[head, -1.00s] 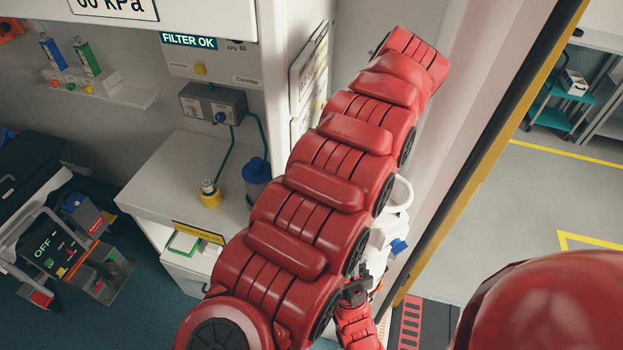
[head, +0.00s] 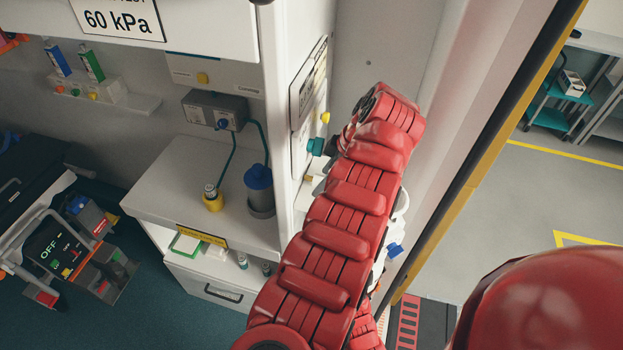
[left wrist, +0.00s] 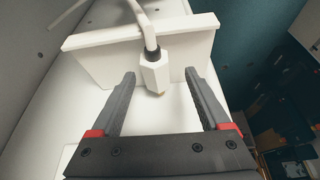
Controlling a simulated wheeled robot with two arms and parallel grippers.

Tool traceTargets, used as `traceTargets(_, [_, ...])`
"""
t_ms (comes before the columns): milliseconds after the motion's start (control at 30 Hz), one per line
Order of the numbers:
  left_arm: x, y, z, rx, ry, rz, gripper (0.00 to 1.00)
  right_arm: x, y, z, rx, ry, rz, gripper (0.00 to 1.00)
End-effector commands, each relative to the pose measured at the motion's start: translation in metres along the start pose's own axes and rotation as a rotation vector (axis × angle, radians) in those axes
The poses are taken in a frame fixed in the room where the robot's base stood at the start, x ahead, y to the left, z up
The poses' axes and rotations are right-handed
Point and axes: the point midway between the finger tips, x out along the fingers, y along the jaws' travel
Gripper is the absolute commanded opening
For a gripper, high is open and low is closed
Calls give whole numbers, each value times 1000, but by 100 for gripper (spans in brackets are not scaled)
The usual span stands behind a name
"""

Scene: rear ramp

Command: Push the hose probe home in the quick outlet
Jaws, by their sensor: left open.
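The white hose probe (left wrist: 154,72) shows in the left wrist view, with a hexagonal body, a brass-coloured tip and a white hose rising from it. It stands in front of a white plate (left wrist: 100,52). My left gripper (left wrist: 160,74) is open, its dark fingers on either side of the probe; whether they touch it I cannot tell. In the head view my red left arm hides most of its gripper area. A teal round fitting (head: 316,146) and a small yellow one (head: 325,117) show by the wall panel; which is the quick outlet I cannot tell. My right gripper is not visible.
A white counter (head: 165,185) carries a yellow-based fitting (head: 212,198) and a blue-lidded canister (head: 259,188). A grey regulator box (head: 214,110) hangs above it. The yellow-edged door frame (head: 490,140) stands on the right, with open floor beyond.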

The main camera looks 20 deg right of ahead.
Motion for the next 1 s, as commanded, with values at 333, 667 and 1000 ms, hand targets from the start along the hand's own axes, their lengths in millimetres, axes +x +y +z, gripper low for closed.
traceTargets(333, [1,0,0,0,-1,-3,31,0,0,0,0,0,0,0])
traceTargets(667, [1,-1,0,-1,-1,-3,0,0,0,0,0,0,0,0])
traceTargets(1000, [-1,0,-6,-3,-1,-4,0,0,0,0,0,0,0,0])
